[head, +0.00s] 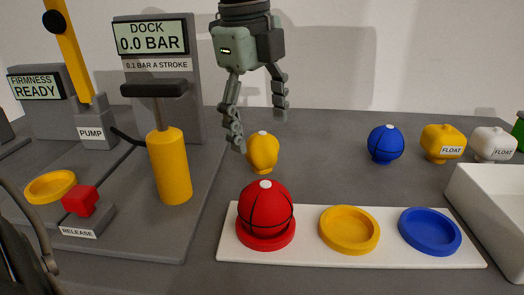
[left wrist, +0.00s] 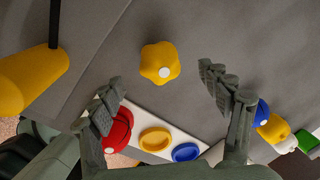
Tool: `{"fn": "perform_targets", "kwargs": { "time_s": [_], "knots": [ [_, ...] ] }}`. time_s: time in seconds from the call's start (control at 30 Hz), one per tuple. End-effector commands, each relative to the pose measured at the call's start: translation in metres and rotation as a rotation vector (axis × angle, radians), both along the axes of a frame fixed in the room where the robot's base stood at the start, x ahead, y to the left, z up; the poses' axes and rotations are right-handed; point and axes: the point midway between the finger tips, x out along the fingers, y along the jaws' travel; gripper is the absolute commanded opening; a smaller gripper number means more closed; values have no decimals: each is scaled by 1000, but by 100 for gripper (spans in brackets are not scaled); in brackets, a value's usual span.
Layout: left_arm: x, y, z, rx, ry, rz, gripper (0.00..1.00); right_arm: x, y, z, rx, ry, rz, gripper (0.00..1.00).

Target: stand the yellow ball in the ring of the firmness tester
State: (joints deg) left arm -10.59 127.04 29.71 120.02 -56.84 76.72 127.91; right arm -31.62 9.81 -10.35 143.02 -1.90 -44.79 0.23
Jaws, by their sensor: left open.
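The yellow ball (head: 263,152) stands on the grey bench behind the white board. It looks dented and lobed, with a pale spot on top. In the left wrist view the yellow ball (left wrist: 159,63) lies between the open fingers. My left gripper (head: 257,122) is open and empty, pointing down above the ball. A display reading FIRMNESS READY (head: 34,86) stands at the far left. My right gripper is not in view.
A white board (head: 300,257) holds a red ball (head: 265,210) in a red ring and bare yellow (head: 349,230) and blue rings. A yellow pump cylinder (head: 169,167) stands left. A blue ball (head: 385,143), FLOAT-labelled pieces (head: 441,142) and a white bin (head: 492,200) are right.

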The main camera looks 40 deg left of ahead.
Motion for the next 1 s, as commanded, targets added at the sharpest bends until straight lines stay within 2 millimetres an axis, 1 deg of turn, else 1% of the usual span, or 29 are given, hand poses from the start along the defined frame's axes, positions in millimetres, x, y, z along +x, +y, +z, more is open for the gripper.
{"fn": "perform_targets", "kwargs": {
  "time_s": [0.03, 0.1, 0.2, 0.3, 0.47, 0.5, 0.9, 0.97, 1.0],
  "knots": [
    [0, -1, -10, -1, 6, -1, 77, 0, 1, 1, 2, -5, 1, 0],
    [2, -2, -21, -1, 4, -1, 77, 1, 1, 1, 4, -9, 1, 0],
    [4, -2, -31, -1, 2, 1, 77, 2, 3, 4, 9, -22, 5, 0],
    [5, -2, -34, -1, -1, 1, 77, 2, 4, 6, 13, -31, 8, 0],
    [5, -2, -34, 0, -2, 1, 77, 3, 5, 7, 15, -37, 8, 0],
    [5, -2, -34, 0, -2, 1, 76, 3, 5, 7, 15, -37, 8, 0],
    [5, -2, -34, 0, -2, 1, 27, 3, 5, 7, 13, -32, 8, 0],
    [5, -2, -34, 0, -2, 1, 19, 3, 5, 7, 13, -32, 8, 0],
    [5, -2, -34, 0, -2, 1, 19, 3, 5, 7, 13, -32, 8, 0]
  ]
}}
